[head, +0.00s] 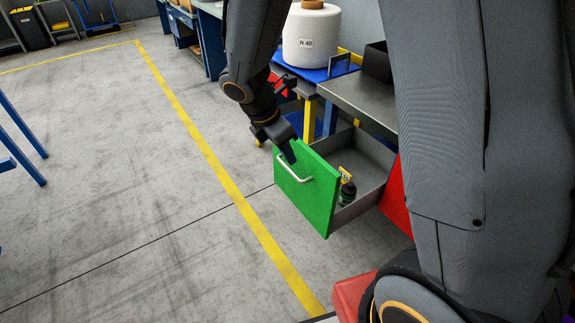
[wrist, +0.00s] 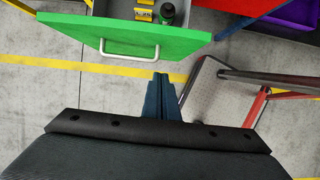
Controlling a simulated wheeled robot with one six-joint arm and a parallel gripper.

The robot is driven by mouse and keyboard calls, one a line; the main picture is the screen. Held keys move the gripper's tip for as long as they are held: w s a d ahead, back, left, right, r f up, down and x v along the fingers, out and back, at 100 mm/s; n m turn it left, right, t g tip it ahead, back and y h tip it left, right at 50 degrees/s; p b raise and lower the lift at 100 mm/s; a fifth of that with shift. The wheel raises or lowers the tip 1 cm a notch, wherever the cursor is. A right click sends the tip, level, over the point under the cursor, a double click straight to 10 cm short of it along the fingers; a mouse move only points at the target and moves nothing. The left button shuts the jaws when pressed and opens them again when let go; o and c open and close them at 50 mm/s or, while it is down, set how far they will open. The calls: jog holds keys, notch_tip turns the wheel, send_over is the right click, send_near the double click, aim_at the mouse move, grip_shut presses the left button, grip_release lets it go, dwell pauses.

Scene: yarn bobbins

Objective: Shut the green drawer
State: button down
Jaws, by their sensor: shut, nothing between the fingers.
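The green drawer (head: 318,205) stands pulled open from under the metal worktop, its green front facing the floor aisle. A pale bar handle (head: 298,173) is on that front. It also shows at the top of the wrist view, with the green front (wrist: 125,34) and the handle (wrist: 129,53). My gripper (head: 291,157) is shut and empty, by the upper part of the green front near the handle. In the wrist view my gripper's fingertips (wrist: 161,76) point toward the drawer, just right of the handle. I cannot tell whether they touch it.
In the drawer are a dark bottle (head: 348,193) and a yellow labelled item (head: 345,174). A white bobbin (head: 311,38) stands on the blue surface behind. A red drawer front (head: 393,197) is to the right. The floor left of the yellow line (head: 205,148) is free.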

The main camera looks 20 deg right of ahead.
aim_at(309, 169)
jog(key=shift+w+d+f, duration=0.35)
jog(key=shift+d+f, duration=0.75)
jog(key=shift+f, duration=0.4)
jog(key=shift+w+d+f, duration=0.35)
jog(key=shift+d+f, duration=0.8)
jog(key=shift+f, duration=0.4)
jog(key=shift+w+d+f, duration=0.35)
jog(key=shift+d+f, duration=0.75)
jog(key=shift+f, duration=0.4)
